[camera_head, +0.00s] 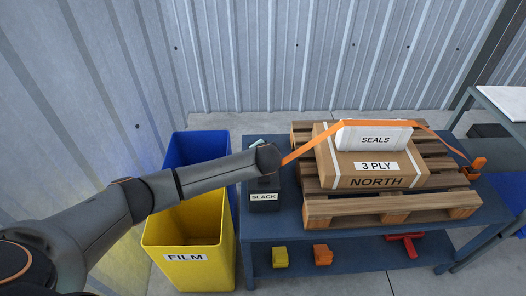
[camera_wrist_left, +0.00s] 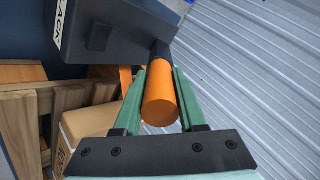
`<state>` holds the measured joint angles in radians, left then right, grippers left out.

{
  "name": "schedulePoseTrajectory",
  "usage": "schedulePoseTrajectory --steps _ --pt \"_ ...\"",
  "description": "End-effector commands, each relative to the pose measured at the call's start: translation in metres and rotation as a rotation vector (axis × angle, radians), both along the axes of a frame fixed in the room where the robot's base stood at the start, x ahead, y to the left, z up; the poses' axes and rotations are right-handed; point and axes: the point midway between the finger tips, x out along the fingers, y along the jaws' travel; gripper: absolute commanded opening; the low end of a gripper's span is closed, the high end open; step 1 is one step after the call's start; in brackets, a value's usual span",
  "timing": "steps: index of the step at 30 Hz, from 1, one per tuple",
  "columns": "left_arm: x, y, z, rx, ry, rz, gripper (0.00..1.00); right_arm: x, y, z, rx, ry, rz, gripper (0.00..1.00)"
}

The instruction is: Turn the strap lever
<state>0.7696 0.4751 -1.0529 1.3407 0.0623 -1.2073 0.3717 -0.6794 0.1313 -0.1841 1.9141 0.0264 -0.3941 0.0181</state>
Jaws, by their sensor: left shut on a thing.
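The strap lever has an orange round grip (camera_wrist_left: 161,103) on a dark shaft (camera_wrist_left: 162,56) that joins the dark box marked SLACK (camera_wrist_left: 110,28). In the left wrist view, the green fingers of my left gripper (camera_wrist_left: 160,76) are shut on the orange grip, one on each side. In the head view, my wrist hides the lever and the fingers at the top of the SLACK box (camera_head: 264,206). The orange strap (camera_head: 313,142) runs from there over the cargo to an orange fitting (camera_head: 479,163) on the right. My right gripper is in neither view.
A carton (camera_head: 342,170) marked NORTH and a white SEALS pack (camera_head: 358,137) sit on a wooden pallet (camera_head: 345,207) on the blue bench (camera_head: 290,228). Yellow (camera_head: 180,225) and blue bins stand left. Small yellow, orange and red items lie on the lower shelf. A corrugated wall stands behind.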

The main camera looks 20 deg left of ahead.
Motion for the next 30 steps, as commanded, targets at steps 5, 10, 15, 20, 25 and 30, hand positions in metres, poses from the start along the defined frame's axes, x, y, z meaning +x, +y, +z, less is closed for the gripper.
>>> schedulePoseTrajectory --steps 5,10,15,20,25,30 --pt "0.0 -0.001 0.0 -0.001 0.0 -0.001 0.44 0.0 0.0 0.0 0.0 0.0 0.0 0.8" --pt "0.0 0.0 0.0 -0.001 0.0 -0.001 0.63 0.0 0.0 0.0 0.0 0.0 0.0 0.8" --pt "0.0 0.0 0.0 -0.001 0.001 0.0 0.69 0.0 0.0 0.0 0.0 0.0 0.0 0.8" --pt "0.0 0.0 0.001 -0.001 0.001 0.0 0.69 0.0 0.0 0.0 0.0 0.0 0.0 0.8" --pt "-0.008 -0.005 0.009 -0.002 0.001 -0.002 0.69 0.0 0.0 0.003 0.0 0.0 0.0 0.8" --pt "-0.026 -0.014 0.028 -0.003 0.0 -0.002 0.69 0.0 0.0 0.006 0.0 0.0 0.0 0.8"
